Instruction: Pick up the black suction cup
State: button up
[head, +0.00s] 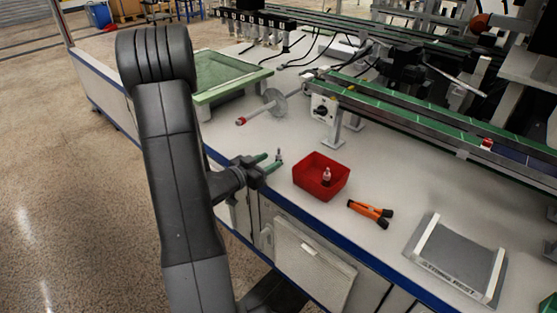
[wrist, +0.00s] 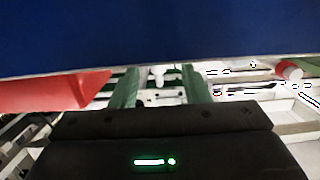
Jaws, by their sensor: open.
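My gripper (head: 272,162) reaches over the table's blue front edge, its green fingers open and apart. A small grey and dark upright piece (head: 279,155), possibly the suction cup, stands at the fingertips in the head view. In the wrist view a small pale piece (wrist: 157,75) shows between the two green fingers of my gripper (wrist: 162,86); I cannot tell whether either finger touches it. Another small piece (head: 326,177), pale with a dark lower part, stands in the red bin (head: 309,188). Neither piece is clearly a black cup at this size.
The red bin is just right of my gripper and also shows in the wrist view (wrist: 50,92). Orange-handled pliers (head: 370,212) and a grey tray (head: 455,262) lie farther right. A green-topped frame (head: 225,75) and a conveyor rail (head: 400,110) stand behind.

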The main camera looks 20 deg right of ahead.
aim_at(277, 159)
jog(key=b+x, duration=0.2)
jog(key=x, duration=0.2)
jog(key=shift+d+f, duration=0.2)
jog(key=shift+d, duration=0.35)
jog(key=shift+r, duration=0.1)
jog(key=shift+c, duration=0.4)
grip_shut()
